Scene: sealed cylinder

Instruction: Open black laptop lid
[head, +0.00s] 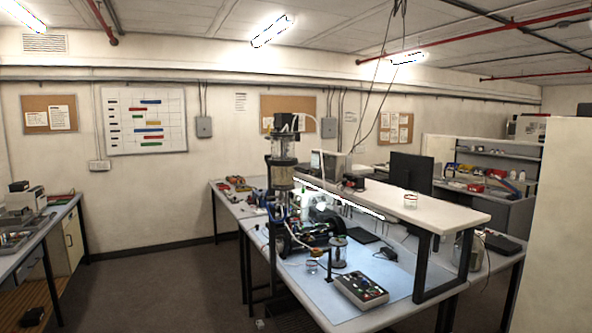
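A dark, flat, closed-looking object (502,243) lies at the right end of the workbench, and it may be the black laptop. A smaller black flat object (362,236) lies on the bench under the raised shelf, left of its right leg. Both are small, and I cannot tell for certain which is the laptop. No open laptop lid is clearly seen. Neither of my grippers is in the head view.
A pale partition (556,230) is at right. Left floor is clear.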

